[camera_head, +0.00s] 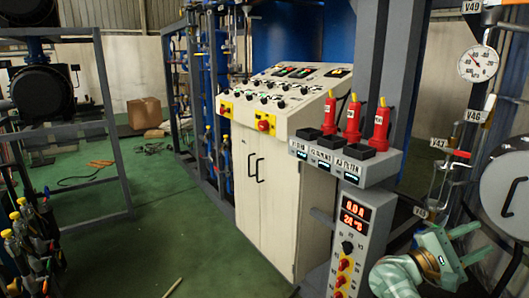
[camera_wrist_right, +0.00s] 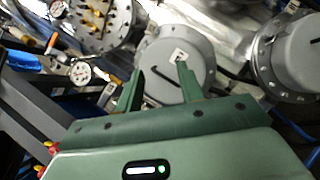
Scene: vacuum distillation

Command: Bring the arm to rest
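My right gripper (camera_head: 481,240) is at the lower right of the head view, with its pale green arm coming up from the bottom edge. Its two fingers stand apart with nothing between them. In the right wrist view the gripper (camera_wrist_right: 158,84) also shows open and empty, its dark green fingers in front of a grey round flanged cover (camera_wrist_right: 172,62) with a dark handle. I cannot tell the exact gap between fingers and cover. My left gripper is in neither view.
A control cabinet (camera_head: 262,215) stands mid-view. Beside it, a grey post carries a digital display panel (camera_head: 355,215) and several red bottles (camera_head: 353,115). A gauge (camera_head: 478,63) and valves (camera_head: 460,153) crowd the right. Green floor (camera_head: 165,225) is open at left.

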